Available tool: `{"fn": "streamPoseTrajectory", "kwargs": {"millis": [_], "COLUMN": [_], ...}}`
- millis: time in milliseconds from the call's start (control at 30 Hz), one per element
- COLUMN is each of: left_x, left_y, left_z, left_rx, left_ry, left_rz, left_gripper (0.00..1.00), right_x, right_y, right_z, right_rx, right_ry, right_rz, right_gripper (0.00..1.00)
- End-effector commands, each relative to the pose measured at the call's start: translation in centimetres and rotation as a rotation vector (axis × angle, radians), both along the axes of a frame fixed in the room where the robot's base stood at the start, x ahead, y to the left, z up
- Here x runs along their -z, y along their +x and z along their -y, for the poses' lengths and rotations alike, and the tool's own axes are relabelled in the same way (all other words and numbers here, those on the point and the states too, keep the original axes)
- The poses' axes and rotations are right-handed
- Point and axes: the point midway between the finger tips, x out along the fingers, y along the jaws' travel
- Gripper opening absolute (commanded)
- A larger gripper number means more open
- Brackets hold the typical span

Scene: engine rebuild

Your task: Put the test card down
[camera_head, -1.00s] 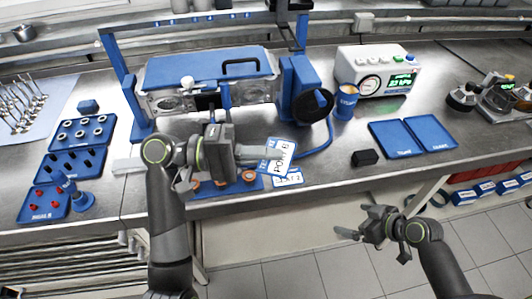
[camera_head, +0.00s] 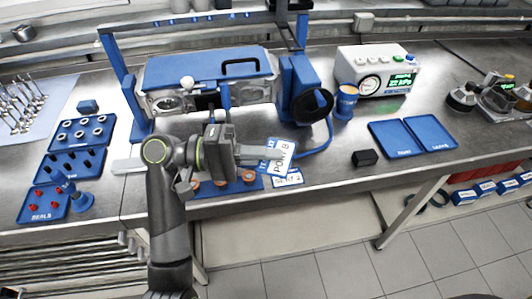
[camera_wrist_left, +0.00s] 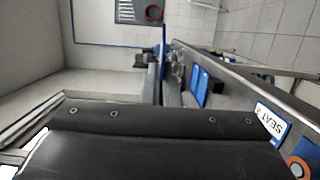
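My dark gripper body fills the lower wrist view and the fingertips are hidden there. My right gripper is in neither current view.
A blue strip with several copper-coloured rings (camera_head: 230,184) lies under my left gripper. The blue-lidded machine (camera_head: 208,68) stands behind. A black block (camera_head: 365,158), blue trays (camera_head: 398,139), a blue cup (camera_head: 346,101) and a gauge box (camera_head: 377,72) are to the right. Bench is clear between card and block.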

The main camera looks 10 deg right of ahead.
Motion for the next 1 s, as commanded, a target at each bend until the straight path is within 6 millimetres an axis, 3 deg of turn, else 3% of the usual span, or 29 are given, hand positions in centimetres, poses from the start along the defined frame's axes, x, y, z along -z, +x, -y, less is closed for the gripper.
{"fn": "streamPoseTrajectory", "kwargs": {"millis": [167,467,733,1000], "left_x": [0.0,1.2,5.3,7.7], "left_y": [0.0,0.8,3.1,2.7], "left_z": [0.0,-1.3,-7.9,-16.2], "left_rx": [0.000,-0.100,-0.512,-0.910], "left_ry": [0.000,0.004,0.008,0.009], "left_rz": [0.000,-0.002,-0.003,0.000], "left_gripper": [0.00,0.00,0.00,0.00], "right_x": [0.7,0.8,0.8,0.8], "right_y": [-2.5,-2.8,-2.8,-2.8], "right_z": [-1.2,-1.3,-1.3,-1.4], "right_rx": [-0.006,-0.006,-0.006,-0.005], "right_ry": [0.005,0.005,0.005,0.005], "right_rz": [-0.031,-0.034,-0.034,-0.034], "right_gripper": [1.00,1.00,1.00,1.00]}}
